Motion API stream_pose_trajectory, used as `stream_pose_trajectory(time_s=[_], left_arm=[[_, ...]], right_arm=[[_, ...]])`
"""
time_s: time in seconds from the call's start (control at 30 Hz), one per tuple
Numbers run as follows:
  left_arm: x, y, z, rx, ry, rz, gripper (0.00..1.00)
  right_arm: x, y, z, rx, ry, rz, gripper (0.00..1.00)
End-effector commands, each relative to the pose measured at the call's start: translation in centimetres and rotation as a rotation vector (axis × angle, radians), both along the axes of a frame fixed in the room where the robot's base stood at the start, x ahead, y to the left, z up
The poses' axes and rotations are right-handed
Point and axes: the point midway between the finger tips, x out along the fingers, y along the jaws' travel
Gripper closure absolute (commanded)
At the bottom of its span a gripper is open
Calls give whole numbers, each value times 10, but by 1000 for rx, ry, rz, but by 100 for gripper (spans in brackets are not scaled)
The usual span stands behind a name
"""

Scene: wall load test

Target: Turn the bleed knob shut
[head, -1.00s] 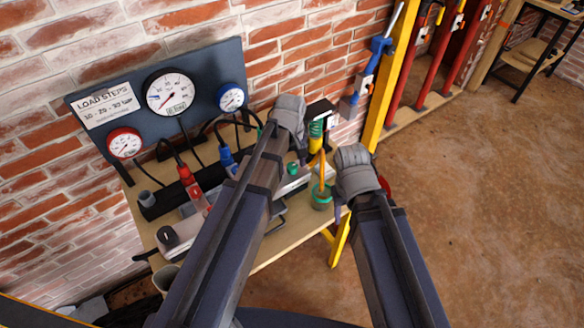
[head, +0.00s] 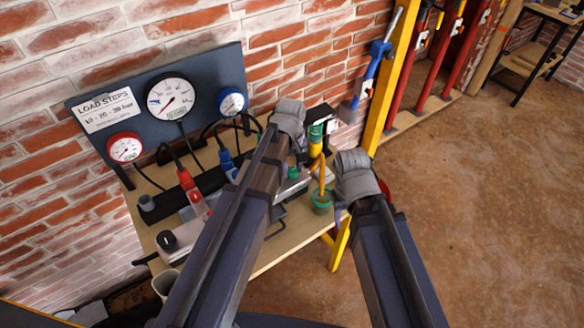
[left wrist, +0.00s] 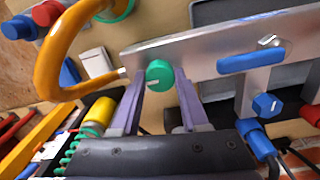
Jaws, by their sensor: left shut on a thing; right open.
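The bleed knob appears to be the green round knob (left wrist: 159,74) with a white mark, on the face of a silver metal block (left wrist: 205,48). In the left wrist view, the purple fingers of my left gripper (left wrist: 159,86) stand on either side of the knob and are shut on it. In the head view, my left forearm and wrist hide most of that gripper; a bit of green (head: 293,172) shows beside the arm. My right gripper (head: 338,210) is open at the right end of the bench, mostly hidden by its wrist.
A board with a large gauge (head: 171,97), a red gauge (head: 125,148) and a blue gauge (head: 231,101) stands behind the bench. A blue knob (left wrist: 266,105) and an orange curved tube (left wrist: 68,50) are near my left gripper. Open floor lies to the right.

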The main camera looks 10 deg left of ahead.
Motion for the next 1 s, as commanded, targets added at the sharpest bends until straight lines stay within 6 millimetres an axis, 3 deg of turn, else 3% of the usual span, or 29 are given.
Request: stream_pose_trajectory(time_s=[0.37, 1.0], left_arm=[[0, 0, 0, 0, 0, -109, 100], [0, 0, 0, -1, 0, -694, 100]], right_arm=[[0, 0, 0, 0, 0, 0, 50], [0, 0, 0, 0, 0, 0, 50]])
